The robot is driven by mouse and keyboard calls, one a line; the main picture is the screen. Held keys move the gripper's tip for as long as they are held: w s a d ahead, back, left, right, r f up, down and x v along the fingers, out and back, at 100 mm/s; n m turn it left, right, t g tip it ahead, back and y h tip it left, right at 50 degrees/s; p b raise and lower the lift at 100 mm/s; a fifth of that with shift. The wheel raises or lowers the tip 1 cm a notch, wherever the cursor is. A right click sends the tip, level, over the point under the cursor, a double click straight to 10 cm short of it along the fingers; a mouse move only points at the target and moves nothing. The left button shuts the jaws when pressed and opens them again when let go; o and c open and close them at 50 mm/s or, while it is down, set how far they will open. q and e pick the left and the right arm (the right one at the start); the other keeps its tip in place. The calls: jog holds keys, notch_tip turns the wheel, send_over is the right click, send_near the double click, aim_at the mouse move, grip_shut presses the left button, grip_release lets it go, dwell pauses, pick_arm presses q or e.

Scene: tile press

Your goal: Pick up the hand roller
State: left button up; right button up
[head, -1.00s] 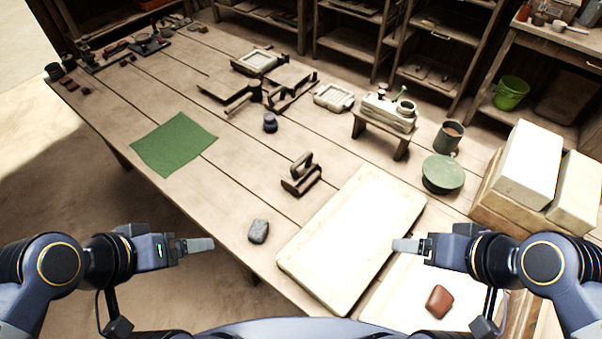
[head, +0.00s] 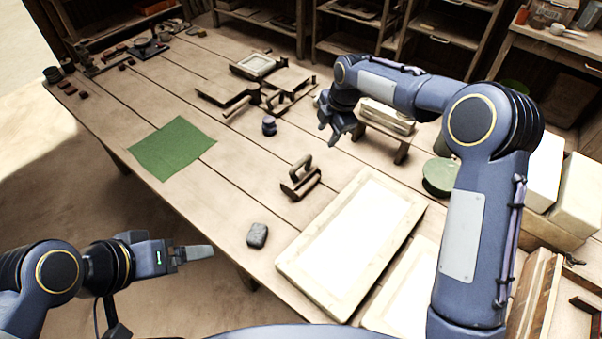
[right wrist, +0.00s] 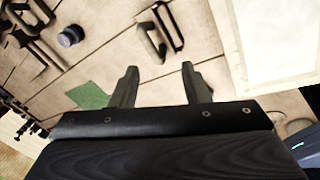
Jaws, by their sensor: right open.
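The hand roller (head: 300,183), a dark roller with an upright handle, lies on the wooden table near the middle of the head view. It also shows at the top of the right wrist view (right wrist: 160,32), beyond the fingertips. My right gripper (head: 332,130) is open and empty above the table, behind and a little right of the roller in the head view; its two spread fingers show in the right wrist view (right wrist: 160,82). My left gripper (head: 195,253) is off the table's front edge at lower left, with its fingers seen edge-on.
A pale framed board (head: 290,268) lies right of the roller, and a grey stone (head: 257,235) lies in front. A green cloth (head: 173,147) and a dark purple jar (head: 269,126) are to the left. A small bench (head: 400,150) stands beneath my right forearm.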

aim_at(302, 161)
jog(key=w+a+f+n, duration=0.1)
jog(key=a+f, duration=0.1)
jog(key=f, duration=0.1)
jog(key=w+a+f+n, duration=0.1)
jog(key=a+f+n, duration=0.1)
jog(key=f, duration=0.2)
jog(key=w+a+f+n+b, duration=0.1)
jog(key=a+f, duration=0.1)
jog(key=f, duration=0.2)
jog(key=shift+w+a+f+n+g+h, duration=0.15)
jog(key=shift+w+a+n+g+h, duration=0.15)
jog(key=shift+n, duration=0.1)
jog(key=f, duration=0.2)
jog(key=f+b, duration=0.1)
jog(key=f, duration=0.1)
jog(key=f+b, duration=0.1)
jog(key=shift+w+a+f, duration=0.2)
jog(key=shift+w+f, duration=0.1)
jog(key=shift+f, duration=0.1)
jog(key=shift+r, duration=0.1)
grip_shut()
